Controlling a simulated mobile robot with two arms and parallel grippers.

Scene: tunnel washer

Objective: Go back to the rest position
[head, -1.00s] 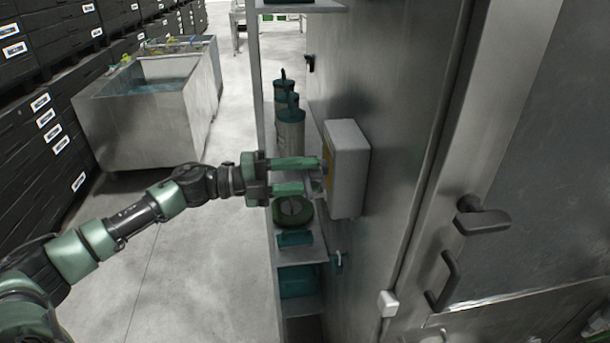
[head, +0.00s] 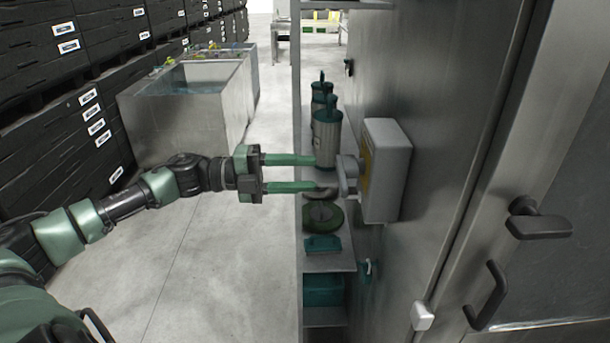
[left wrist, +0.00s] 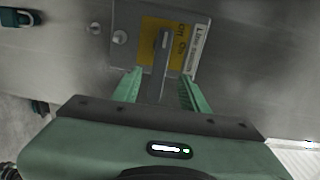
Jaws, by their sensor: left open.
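My left gripper (head: 318,174) is open, with its two green fingers pointing right. In the head view they end just short of a grey switch box (head: 388,170) on the metal wall. A grey handle (head: 347,175) sticks out from the box's yellow plate towards the fingertips. In the left wrist view the handle (left wrist: 162,65) stands between the fingers (left wrist: 157,88), in front of a yellow plate with lettering. The fingers do not close on it. My right gripper is not in view.
A narrow shelf (head: 335,262) beside the wall holds teal-topped canisters (head: 326,140) and a green round item (head: 322,215). Metal tubs (head: 185,112) and black crates (head: 62,75) stand at the left. A door handle (head: 538,220) is at the right. The floor (head: 215,265) at centre left is clear.

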